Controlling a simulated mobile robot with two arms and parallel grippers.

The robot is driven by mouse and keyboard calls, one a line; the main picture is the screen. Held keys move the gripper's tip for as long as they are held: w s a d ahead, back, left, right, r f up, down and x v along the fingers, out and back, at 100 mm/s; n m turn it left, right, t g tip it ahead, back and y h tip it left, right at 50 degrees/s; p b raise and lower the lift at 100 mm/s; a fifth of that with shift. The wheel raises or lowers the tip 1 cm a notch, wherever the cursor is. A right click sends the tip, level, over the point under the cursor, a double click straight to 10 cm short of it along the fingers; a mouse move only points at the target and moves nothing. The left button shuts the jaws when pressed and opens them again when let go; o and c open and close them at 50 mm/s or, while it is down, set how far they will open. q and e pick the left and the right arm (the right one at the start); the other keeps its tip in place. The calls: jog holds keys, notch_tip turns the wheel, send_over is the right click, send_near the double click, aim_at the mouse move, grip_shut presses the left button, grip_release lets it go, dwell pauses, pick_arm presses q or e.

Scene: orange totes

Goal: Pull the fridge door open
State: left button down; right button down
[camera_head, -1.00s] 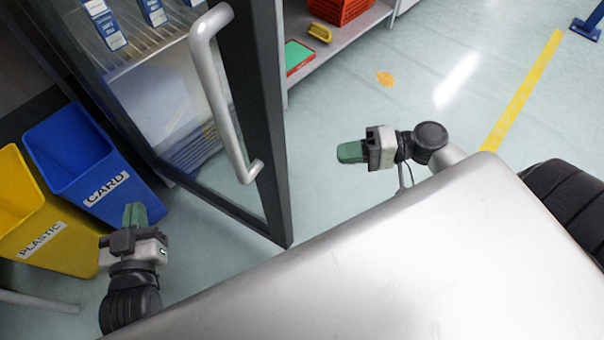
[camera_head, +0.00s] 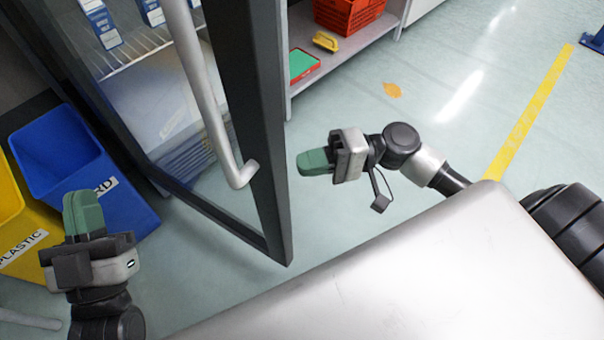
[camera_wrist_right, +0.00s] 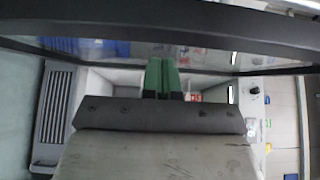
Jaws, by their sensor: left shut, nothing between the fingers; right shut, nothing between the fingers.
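The fridge door (camera_head: 262,140) is a dark-framed glass door at upper left in the head view, with a long pale grey handle (camera_head: 205,100). Its lower free corner juts out over the floor; I cannot tell the exact opening angle. My right gripper (camera_head: 312,162) is shut and empty, just right of the door's edge in the picture, apart from the handle. Its green fingers (camera_wrist_right: 161,76) show in the right wrist view, below a dark bar (camera_wrist_right: 160,25) that looks like the door frame. My left gripper (camera_head: 84,212) is shut and empty, left of the door, in front of the bins.
A blue card bin (camera_head: 65,150) and a yellow plastic bin (camera_head: 35,240) stand at left. Cartons (camera_head: 103,22) show on the fridge shelf. Right of the door, a low shelf (camera_head: 330,65) holds a red basket (camera_head: 345,14).

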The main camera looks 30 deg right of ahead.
aim_at(277, 201)
pick_arm(q)
jog(key=shift+s+r+t, duration=0.35)
jog(key=shift+r+t, duration=0.1)
jog(key=shift+t, duration=0.05)
pick_arm(e)
jog(key=shift+s+a, duration=0.8)
jog(key=shift+a, duration=0.35)
